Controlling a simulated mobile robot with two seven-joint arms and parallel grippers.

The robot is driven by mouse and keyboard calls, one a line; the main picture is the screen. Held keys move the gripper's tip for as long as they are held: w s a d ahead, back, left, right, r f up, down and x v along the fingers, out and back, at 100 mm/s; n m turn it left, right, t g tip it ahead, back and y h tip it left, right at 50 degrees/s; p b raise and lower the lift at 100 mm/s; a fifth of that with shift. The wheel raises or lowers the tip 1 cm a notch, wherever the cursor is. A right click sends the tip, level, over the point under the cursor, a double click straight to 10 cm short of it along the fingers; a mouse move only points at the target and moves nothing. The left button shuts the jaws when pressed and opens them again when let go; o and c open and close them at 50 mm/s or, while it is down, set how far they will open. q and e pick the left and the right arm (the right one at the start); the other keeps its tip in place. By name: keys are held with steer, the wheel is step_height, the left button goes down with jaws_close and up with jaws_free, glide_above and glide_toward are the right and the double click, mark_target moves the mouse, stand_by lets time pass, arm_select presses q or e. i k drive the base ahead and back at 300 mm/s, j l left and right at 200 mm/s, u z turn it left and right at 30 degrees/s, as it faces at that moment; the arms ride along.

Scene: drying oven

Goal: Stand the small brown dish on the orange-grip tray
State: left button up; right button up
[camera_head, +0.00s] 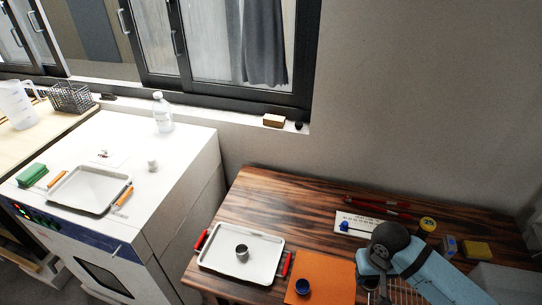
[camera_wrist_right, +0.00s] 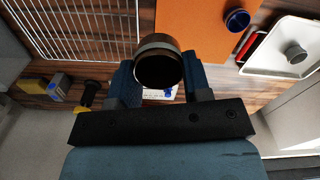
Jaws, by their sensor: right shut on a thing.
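The small brown dish (camera_wrist_right: 158,68) shows in the right wrist view between my right gripper's fingers (camera_wrist_right: 160,82). The gripper is shut on it, and the dish's dark, round face with a lighter rim shows. In the head view my right gripper (camera_head: 374,266) is at the lower right, over the wooden table; the dish is hard to make out there. The orange-grip tray (camera_head: 90,187) is white and shallow, with an orange grip at each side. It lies on the white oven top at the left and looks empty, far from the gripper. My left gripper is out of view.
A red-grip tray (camera_head: 215,252) with a grey cup (camera_head: 242,253) lies on the wooden table. An orange mat (camera_head: 335,275) bears a blue cup (camera_head: 302,286). A wire rack (camera_wrist_right: 80,30) is nearby. A green block (camera_head: 32,174), white jar (camera_head: 152,165) and bottle (camera_head: 162,113) surround the orange-grip tray.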

mark_target(90, 190)
steer(key=i+j, duration=0.1)
steer(key=j, duration=1.65)
steer(key=i+j+z, duration=0.15)
steer(key=j, duration=1.65)
